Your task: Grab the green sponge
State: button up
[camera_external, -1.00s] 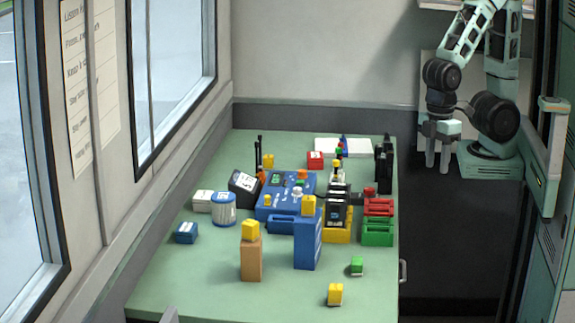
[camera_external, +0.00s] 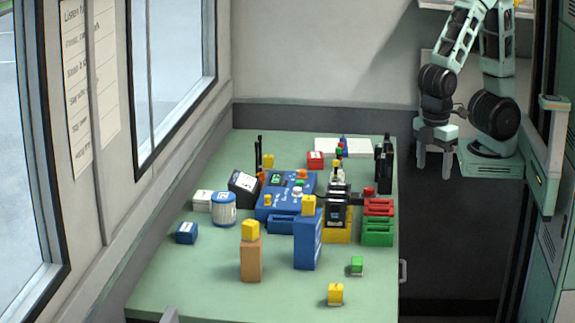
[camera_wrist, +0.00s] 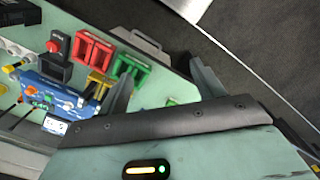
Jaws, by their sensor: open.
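The green sponge (camera_external: 357,265) appears to be the small green block lying on the front right of the green table (camera_external: 200,290). A small green patch between my fingers in the wrist view (camera_wrist: 171,102) may be the same block, mostly hidden by the gripper body. My gripper (camera_external: 434,168) is open and empty. It hangs right of the table's edge, well above the floor and far behind the green block. Its two spread fingers also show in the wrist view (camera_wrist: 163,85).
A yellow block (camera_external: 335,294) lies in front of the green one. A tall blue box (camera_external: 308,240) and an orange box (camera_external: 251,260) stand to its left. Red and green trays (camera_external: 378,233) sit behind it at the table's right edge. The front right tabletop is mostly clear.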

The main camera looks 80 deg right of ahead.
aim_at(359, 261)
jog(key=w+a+f+n+t+h+p, duration=0.2)
jog(key=w+f+n+t+h+p, duration=0.3)
jog(key=w+f+n+t, duration=0.85)
jog(key=a+n+y, duration=0.1)
jog(key=a+n, duration=0.2)
jog(key=n, duration=0.1)
jog(key=w+a+n+y, duration=0.1)
jog(key=a+n, duration=0.2)
jog(key=n, duration=0.1)
jog(key=a+f+n+y, duration=0.1)
jog(key=a+n+y, duration=0.1)
jog(key=n, duration=0.2)
jog(key=shift+w+a+f+t, duration=0.1)
jog(key=shift+w+a+t, duration=0.25)
jog(key=shift+w+a, duration=0.05)
jog(key=s+a+f+n+y, duration=0.2)
jog(key=a, duration=0.1)
jog(key=shift+s+a+f, duration=0.2)
jog(key=shift+s+a, duration=0.1)
jog(key=shift+s, duration=0.1)
jog(key=shift+a+f, duration=0.25)
jog(key=shift+p+x, duration=0.6)
jog(key=shift+x, duration=2.85)
jog(key=shift+a+f, duration=0.1)
jog(key=shift+f, duration=0.05)
jog(key=c, duration=1)
